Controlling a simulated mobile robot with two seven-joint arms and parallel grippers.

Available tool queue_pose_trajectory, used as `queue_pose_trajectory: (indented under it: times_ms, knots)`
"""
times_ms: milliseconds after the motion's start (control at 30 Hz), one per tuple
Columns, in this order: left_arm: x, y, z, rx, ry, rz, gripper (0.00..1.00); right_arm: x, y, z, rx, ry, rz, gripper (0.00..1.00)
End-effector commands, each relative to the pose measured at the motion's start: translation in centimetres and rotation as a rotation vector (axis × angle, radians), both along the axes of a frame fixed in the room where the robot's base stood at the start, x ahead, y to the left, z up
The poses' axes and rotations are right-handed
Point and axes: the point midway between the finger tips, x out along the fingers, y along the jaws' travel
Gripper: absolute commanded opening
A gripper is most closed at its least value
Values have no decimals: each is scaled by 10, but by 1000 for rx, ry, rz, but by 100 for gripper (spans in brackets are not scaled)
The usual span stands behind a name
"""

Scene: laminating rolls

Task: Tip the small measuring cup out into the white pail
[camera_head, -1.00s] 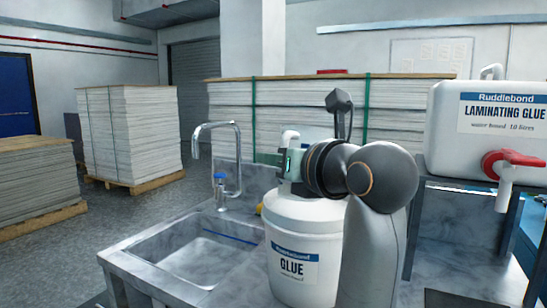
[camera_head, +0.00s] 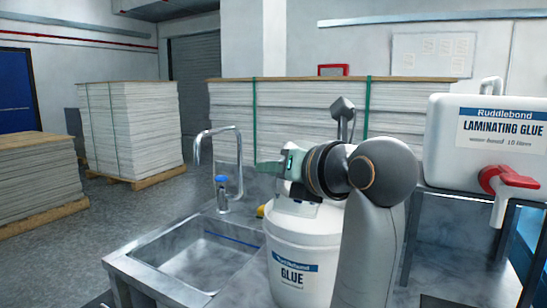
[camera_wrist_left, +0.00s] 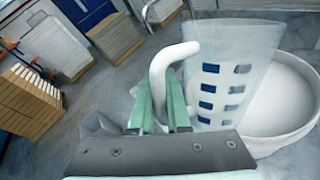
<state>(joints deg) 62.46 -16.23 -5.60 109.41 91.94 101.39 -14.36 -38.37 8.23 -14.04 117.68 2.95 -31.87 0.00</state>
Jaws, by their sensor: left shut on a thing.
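The white pail (camera_head: 296,250), labelled GLUE, stands at the right of the sink; my left arm covers part of it. In the left wrist view its round rim (camera_wrist_left: 290,143) and pale inside show at the right. My left gripper (camera_head: 270,168) is above the pail's far left rim in the head view. In the wrist view its green fingers (camera_wrist_left: 165,118) are shut on the white handle of the small measuring cup (camera_wrist_left: 222,70). The cup is translucent with blue markings and overlaps the pail there. In the head view a pale part of the cup (camera_head: 297,206) shows below the gripper. Its contents cannot be made out.
A sink (camera_head: 200,262) with a tall tap (camera_head: 238,160) lies left of the pail. A laminating glue container (camera_head: 490,145) with a red tap stands on a stand at the right. Stacks of board (camera_head: 130,130) stand behind. A yellow thing (camera_head: 261,211) sits behind the pail.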

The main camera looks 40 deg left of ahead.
Motion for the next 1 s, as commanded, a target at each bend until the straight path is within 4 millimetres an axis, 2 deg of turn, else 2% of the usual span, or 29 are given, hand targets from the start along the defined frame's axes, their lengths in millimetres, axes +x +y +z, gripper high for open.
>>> queue_pose_trajectory:
  times_ms: [33,200,467,1000]
  knots:
    - [0,0,7,-4,26,1,0,3,2,11,3,-6,-1,0]
    - [1,0,9,-27,119,-2,0,12,3,29,5,-22,-1,0]
    - [5,0,10,-60,254,-3,0,15,3,49,6,-31,-3,0]
    - [6,1,6,-76,324,-1,0,4,-12,44,-15,-15,-28,0]
